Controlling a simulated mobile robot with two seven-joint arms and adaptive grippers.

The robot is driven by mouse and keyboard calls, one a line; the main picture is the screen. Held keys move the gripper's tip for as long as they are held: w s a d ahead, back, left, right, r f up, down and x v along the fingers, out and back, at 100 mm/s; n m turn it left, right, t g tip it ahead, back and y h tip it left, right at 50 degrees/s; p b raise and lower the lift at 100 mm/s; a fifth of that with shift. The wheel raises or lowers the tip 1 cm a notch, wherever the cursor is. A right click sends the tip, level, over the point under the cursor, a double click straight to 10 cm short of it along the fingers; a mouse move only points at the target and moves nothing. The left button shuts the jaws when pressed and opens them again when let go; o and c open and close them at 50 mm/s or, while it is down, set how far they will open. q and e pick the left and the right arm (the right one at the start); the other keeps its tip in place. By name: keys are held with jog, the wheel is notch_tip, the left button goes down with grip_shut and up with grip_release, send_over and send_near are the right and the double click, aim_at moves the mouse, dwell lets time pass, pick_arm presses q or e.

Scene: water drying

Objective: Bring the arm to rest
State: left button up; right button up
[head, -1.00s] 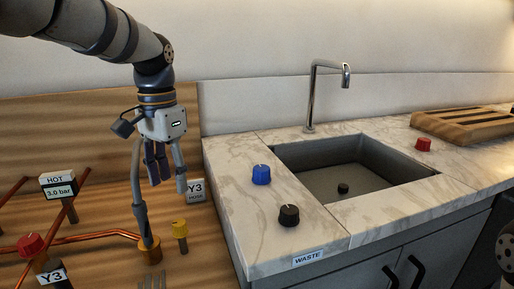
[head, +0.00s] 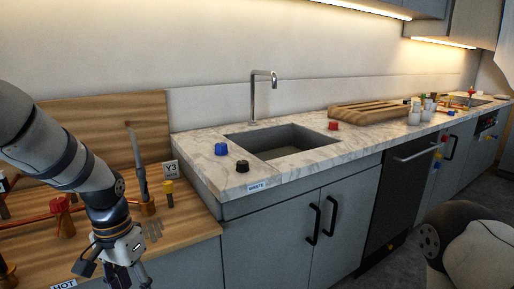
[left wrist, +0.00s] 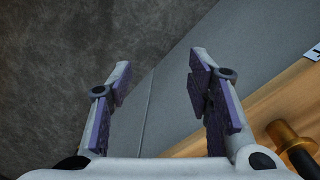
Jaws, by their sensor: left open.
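My left arm comes in from the left in the head view, and its gripper (head: 128,274) hangs low in front of the wooden counter's (head: 190,230) front edge, partly cut off by the bottom of the picture. In the left wrist view the gripper (left wrist: 165,85) is open, its purple-padded fingers apart with nothing between them. Below the fingers are the grey floor (left wrist: 80,60) and the grey cabinet front (left wrist: 210,70). My right gripper is in neither view; only part of what looks like my right arm shows at the lower right of the head view.
The wooden counter carries copper pipes, a red valve knob (head: 60,203), a grey hose (head: 141,180), a yellow knob (head: 168,187) and a Y3 sign (head: 171,169). To the right are a sink (head: 285,143), faucet (head: 252,95), blue knob (head: 221,149), black knob (head: 242,166) and wooden rack (head: 375,113).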

pick_arm(q)
jog(key=s+d+f+n, duration=0.1)
jog(key=s+d+f, duration=0.1)
jog(key=s+f, duration=0.95)
jog(key=s+f+n, duration=0.1)
jog(key=s+f, duration=0.3)
jog(key=s, duration=0.7)
jog(key=s+f+n+g, duration=0.1)
jog(key=s+f, duration=0.2)
jog(key=s, duration=0.7)
jog(key=shift+s+f+n, duration=0.35)
jog(key=shift+n, duration=0.05)
